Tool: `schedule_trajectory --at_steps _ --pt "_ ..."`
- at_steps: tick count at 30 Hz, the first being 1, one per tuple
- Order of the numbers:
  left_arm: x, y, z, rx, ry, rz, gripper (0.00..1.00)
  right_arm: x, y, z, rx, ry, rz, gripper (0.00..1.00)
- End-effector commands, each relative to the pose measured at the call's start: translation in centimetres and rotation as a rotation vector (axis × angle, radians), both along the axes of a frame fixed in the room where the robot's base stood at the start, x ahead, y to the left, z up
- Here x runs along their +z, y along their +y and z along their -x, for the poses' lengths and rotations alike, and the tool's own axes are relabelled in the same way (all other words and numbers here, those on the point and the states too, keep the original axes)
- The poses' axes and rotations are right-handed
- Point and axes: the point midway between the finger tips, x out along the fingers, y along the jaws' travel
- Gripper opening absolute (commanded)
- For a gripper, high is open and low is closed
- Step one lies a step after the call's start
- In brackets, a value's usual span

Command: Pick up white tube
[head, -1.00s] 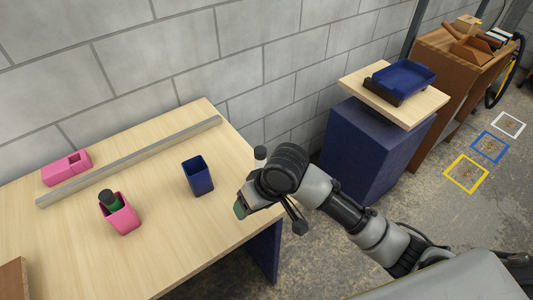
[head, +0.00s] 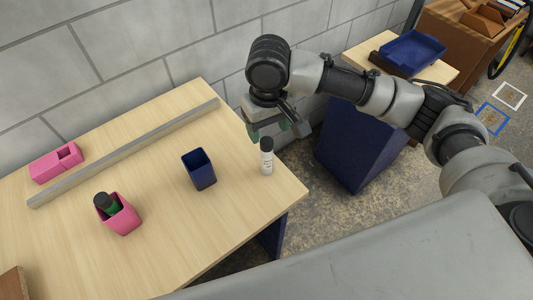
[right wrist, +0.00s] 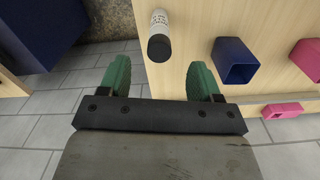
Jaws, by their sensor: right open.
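The white tube (head: 266,163) with a black cap stands upright on the wooden table (head: 232,228), near its right edge. In the right wrist view the tube (right wrist: 160,24) shows at the top centre, its dark cap towards the camera, ahead of the gap between the fingers. My right gripper (head: 269,131) is open and empty, just behind and above the tube in the head view. Its green fingertips are apart in the right wrist view (right wrist: 160,78), and the tube is not between them. My left gripper is not in view.
A blue cup (head: 199,171) stands left of the tube. A pink cup (head: 124,217) holds a dark-capped green tube (head: 105,203). A grey bar (head: 125,153) and a pink block (head: 50,164) lie farther back. A blue tray (head: 412,52) sits on a stand at right.

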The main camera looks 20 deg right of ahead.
Motion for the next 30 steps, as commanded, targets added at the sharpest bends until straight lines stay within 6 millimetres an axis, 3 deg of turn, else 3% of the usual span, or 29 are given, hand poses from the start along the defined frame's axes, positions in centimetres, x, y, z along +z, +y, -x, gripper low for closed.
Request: schedule_trajectory --at_steps 7,15,23,26,30 --pt "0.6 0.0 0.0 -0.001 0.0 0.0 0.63 -2.0 0.0 -0.2 0.0 0.001 0.001 0.64" --pt "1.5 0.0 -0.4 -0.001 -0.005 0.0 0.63 -5.7 0.0 -0.5 0.002 -0.002 0.0 0.64" --pt "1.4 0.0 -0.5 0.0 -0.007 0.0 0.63 -6.2 0.0 -0.5 0.003 -0.003 -0.001 0.64" --pt "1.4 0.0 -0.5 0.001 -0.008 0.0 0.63 -6.2 0.0 -0.5 0.003 -0.003 -0.001 0.53" --pt "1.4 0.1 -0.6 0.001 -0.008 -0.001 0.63 -6.2 0.0 -0.5 0.003 -0.003 -0.001 0.32"
